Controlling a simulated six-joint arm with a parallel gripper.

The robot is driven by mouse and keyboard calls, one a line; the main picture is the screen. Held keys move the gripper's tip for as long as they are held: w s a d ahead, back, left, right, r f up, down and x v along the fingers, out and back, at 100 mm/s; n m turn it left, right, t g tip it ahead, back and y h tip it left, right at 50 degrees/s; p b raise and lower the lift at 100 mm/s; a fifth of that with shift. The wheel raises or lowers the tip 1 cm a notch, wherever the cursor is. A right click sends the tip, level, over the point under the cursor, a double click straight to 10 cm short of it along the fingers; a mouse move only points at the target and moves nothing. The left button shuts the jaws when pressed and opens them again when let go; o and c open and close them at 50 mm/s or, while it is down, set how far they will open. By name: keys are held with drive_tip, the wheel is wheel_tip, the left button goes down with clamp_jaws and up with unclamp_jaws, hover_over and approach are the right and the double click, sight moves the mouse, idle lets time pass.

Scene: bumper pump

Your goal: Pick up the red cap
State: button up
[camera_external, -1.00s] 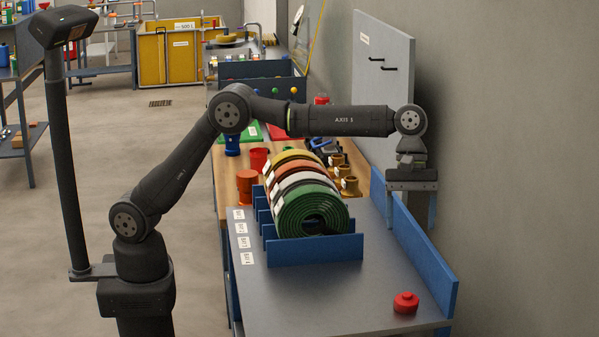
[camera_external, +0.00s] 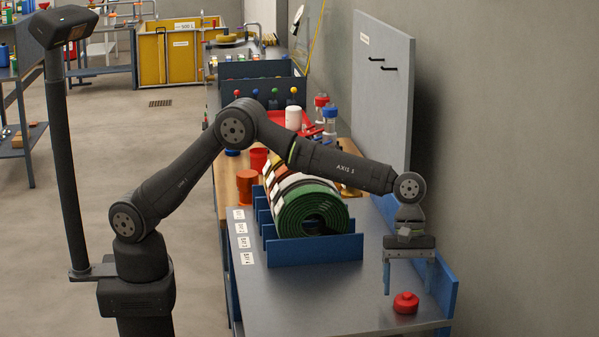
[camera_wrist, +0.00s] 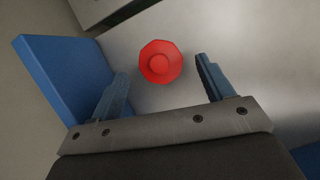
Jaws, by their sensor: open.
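The red cap (camera_external: 405,303) stands on the grey bench top near its front right corner. In the wrist view the red cap (camera_wrist: 160,62) shows from above as a round shape with a raised centre, a little beyond and between my fingertips. My gripper (camera_external: 408,290) points down above the cap, fingers apart. In the wrist view my gripper (camera_wrist: 161,76) is open with nothing between its fingers. The cap is apart from both fingers.
A blue side board (camera_external: 447,291) runs along the bench's right edge, close to my gripper; it also shows in the wrist view (camera_wrist: 65,75). Rolled hoses (camera_external: 312,212) stand in a blue rack left of the gripper. The grey bench top (camera_external: 310,300) in front is clear.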

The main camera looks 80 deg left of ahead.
sight(407, 301)
drive_tip(key=x, duration=0.2)
drive_tip(key=shift+d+f, duration=0.1)
drive_tip(key=shift+f, duration=0.15)
drive_tip(key=c, duration=1.1)
drive_tip(key=shift+o, duration=0.2)
drive_tip(key=shift+r, duration=0.1)
